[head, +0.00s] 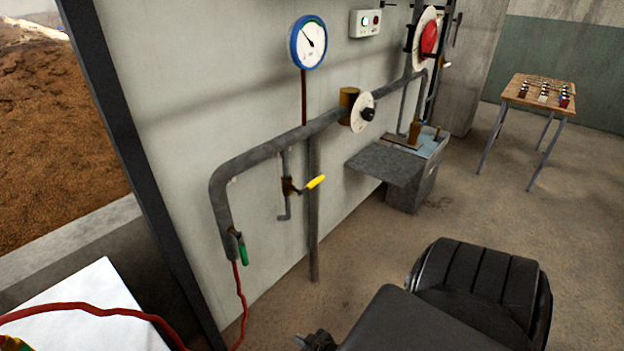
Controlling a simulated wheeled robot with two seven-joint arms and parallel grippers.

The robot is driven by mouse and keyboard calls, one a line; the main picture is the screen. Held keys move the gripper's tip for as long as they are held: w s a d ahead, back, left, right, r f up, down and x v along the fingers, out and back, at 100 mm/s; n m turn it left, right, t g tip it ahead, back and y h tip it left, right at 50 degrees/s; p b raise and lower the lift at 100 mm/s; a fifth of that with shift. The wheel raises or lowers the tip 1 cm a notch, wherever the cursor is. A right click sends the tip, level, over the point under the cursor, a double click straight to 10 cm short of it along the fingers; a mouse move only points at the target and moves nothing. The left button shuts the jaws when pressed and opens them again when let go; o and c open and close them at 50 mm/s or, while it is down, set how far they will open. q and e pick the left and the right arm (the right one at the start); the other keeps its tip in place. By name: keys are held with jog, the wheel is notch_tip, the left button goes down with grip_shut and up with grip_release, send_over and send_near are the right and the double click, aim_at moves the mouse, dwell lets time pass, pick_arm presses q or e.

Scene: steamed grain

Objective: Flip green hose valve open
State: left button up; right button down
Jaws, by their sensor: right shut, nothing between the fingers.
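The green hose valve handle (243,254) is at the low end of the grey pipe on the wall. It points down, slightly tilted, beside the pipe's end. My left gripper is not in view.
A yellow valve handle (316,182) sits on a thin branch pipe to the right. A blue-rimmed gauge (309,42) and a white dial (362,113) are higher. A white surface (85,310) is at lower left. A metal box (412,185) stands farther right; floor before the wall is clear.

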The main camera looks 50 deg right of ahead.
jog(key=s+a+f+g+p, duration=0.1)
jog(key=s+a+f+g, duration=0.1)
jog(key=s+f, duration=0.3)
jog(key=shift+s+a+f+n+g, duration=0.25)
jog(key=shift+s+a+g, duration=0.2)
jog(key=shift+s, duration=0.6)
jog(key=shift+r, duration=0.1)
jog(key=s+a+f+g, duration=0.2)
jog(key=s+f, duration=0.1)
jog(key=s, duration=0.5)
jog(key=s+a+f+n+g, duration=0.1)
jog(key=s+a+f+g, duration=0.1)
jog(key=s, duration=0.6)
jog(key=s+a+f+n+g, duration=0.1)
jog(key=s+a+f+g, duration=0.1)
jog(key=s+f, duration=0.3)
jog(key=s+g, duration=0.1)
jog(key=s, duration=0.2)
jog(key=shift+s+f+g+y, duration=0.15)
jog(key=shift+s+g+y, duration=0.1)
jog(key=shift+g+y, duration=0.1)
jog(key=shift+n, duration=0.25)
